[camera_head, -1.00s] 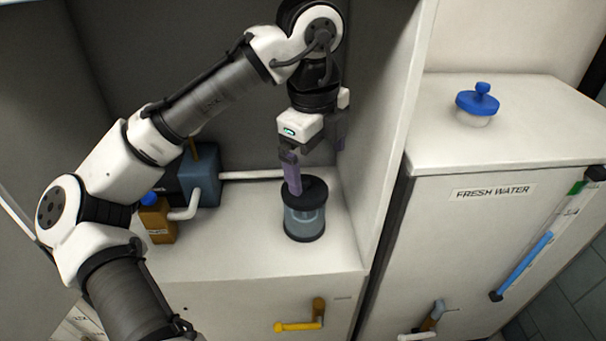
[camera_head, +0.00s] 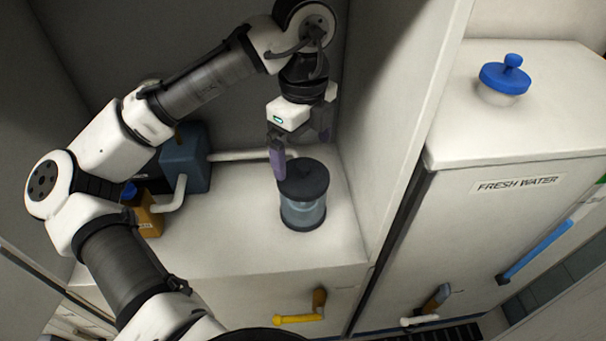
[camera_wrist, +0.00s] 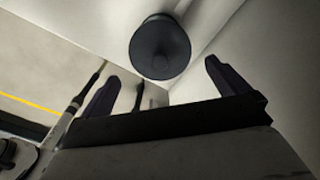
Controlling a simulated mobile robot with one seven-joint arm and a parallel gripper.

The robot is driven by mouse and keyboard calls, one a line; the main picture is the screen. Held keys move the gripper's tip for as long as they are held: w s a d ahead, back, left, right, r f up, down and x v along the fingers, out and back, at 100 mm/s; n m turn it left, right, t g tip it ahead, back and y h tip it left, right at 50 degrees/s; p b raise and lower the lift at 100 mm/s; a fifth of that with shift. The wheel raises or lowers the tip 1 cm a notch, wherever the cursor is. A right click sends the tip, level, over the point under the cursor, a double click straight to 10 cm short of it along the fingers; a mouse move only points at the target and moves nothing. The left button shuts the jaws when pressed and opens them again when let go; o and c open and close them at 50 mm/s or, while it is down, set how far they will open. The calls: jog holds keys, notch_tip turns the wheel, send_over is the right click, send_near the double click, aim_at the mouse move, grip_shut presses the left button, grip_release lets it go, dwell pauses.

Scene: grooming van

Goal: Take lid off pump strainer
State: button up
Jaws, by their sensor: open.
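The pump strainer (camera_head: 303,213) is a clear cylinder with a dark base, standing upright on the white counter. Its dark round lid (camera_head: 303,181) sits on top of it. In the wrist view the lid (camera_wrist: 160,47) shows from above as a dark disc, ahead of and between the two finger lines. My gripper (camera_head: 300,148) is open and empty, above and slightly behind the strainer, with one purple-grey finger beside the lid's left edge in the head view. Whether that finger touches the lid cannot be told. In the wrist view both fingers of my gripper (camera_wrist: 160,83) are apart.
A white partition (camera_head: 395,130) rises close on the right. A yellow-handled valve (camera_head: 300,318) is on the front below. The counter in front is clear.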

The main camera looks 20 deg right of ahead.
aim_at(303, 165)
notch_tip(303, 165, down, 5)
jog(key=shift+f, duration=0.15)
jog(key=c, duration=0.7)
